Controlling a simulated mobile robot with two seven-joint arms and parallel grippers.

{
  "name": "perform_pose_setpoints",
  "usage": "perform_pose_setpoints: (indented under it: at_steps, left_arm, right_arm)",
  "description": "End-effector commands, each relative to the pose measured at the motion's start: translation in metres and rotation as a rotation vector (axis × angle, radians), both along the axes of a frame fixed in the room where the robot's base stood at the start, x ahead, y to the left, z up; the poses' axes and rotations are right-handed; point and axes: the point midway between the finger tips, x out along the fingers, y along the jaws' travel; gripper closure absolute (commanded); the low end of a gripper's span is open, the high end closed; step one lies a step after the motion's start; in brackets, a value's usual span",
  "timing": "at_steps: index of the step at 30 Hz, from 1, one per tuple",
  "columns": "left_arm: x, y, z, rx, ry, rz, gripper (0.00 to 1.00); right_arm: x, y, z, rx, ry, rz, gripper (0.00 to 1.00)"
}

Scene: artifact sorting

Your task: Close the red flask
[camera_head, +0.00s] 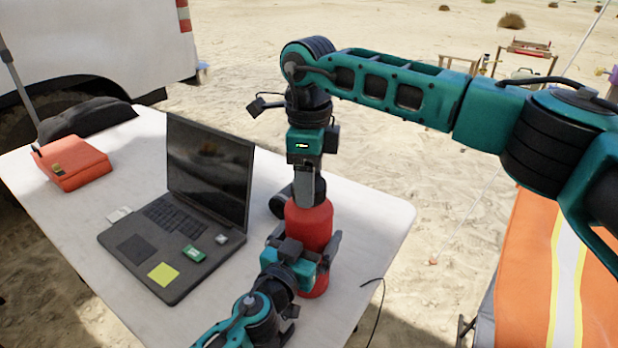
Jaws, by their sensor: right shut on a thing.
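The red flask (308,225) stands upright near the right edge of the white table. My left gripper (312,250) reaches in from the bottom, with its fingers on both sides of the flask's lower body, and looks shut on it. My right gripper (307,185) points straight down over the flask's top. It is shut on a dark piece at the flask's mouth that looks like the cap. The fingers hide most of this piece, so I cannot tell how it sits on the neck.
An open laptop (150,248) with small items on it stands left of the flask. A dark round object (279,203) is close behind the flask. A red case (72,163) and a black bag (85,117) lie at the far left. An orange surface (530,250) is at the right.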

Motion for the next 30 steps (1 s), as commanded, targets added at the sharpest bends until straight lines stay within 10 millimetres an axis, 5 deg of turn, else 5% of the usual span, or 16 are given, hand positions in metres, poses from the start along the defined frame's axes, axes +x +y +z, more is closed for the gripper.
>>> perform_pose_setpoints:
  at_steps: [9,10,18,30]
  left_arm:
    - [0.000,0.000,-0.001,0.000,0.001,0.000,0.88]
    - [0.000,0.000,-0.001,0.000,0.001,0.000,0.88]
    - [0.000,0.000,-0.001,0.000,0.001,0.000,0.88]
    - [0.000,0.000,0.000,0.000,0.001,0.000,0.88]
  right_arm:
    - [0.000,0.000,0.000,0.000,0.000,-0.007,0.76]
    - [0.000,0.000,0.000,0.000,0.000,-0.007,0.37]
    - [0.000,0.000,0.000,0.000,0.000,-0.006,0.11]
    - [0.000,0.000,0.011,0.002,-0.002,-0.006,0.09]
